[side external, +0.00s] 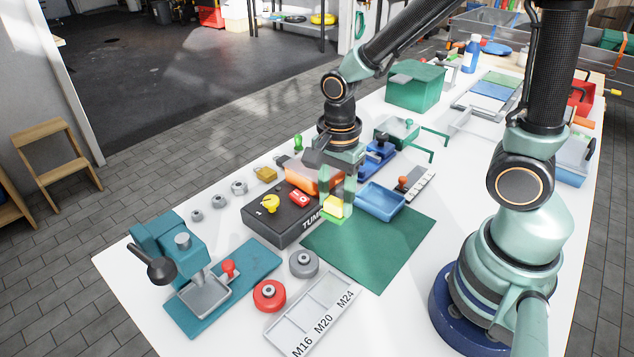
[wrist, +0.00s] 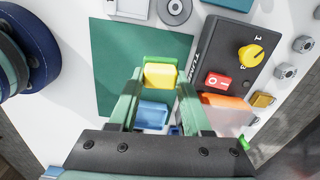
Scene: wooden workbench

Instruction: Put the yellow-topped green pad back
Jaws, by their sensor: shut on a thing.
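The green pad with the yellow top (side external: 335,208) is between the fingers of my gripper (side external: 339,196), over the green mat (side external: 375,249) near its far left corner. In the wrist view the pad (wrist: 160,76) shows its yellow face and a green edge. The fingers of my gripper (wrist: 159,88) are shut on its two sides. I cannot tell whether the pad touches the mat or hangs just above it.
A black control box (side external: 283,217) with a yellow knob and a red switch stands close left of the pad. A blue tray (side external: 380,199) is close right. A grey tray marked M16, M20, M24 (side external: 313,312) lies in front. Most of the mat is bare.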

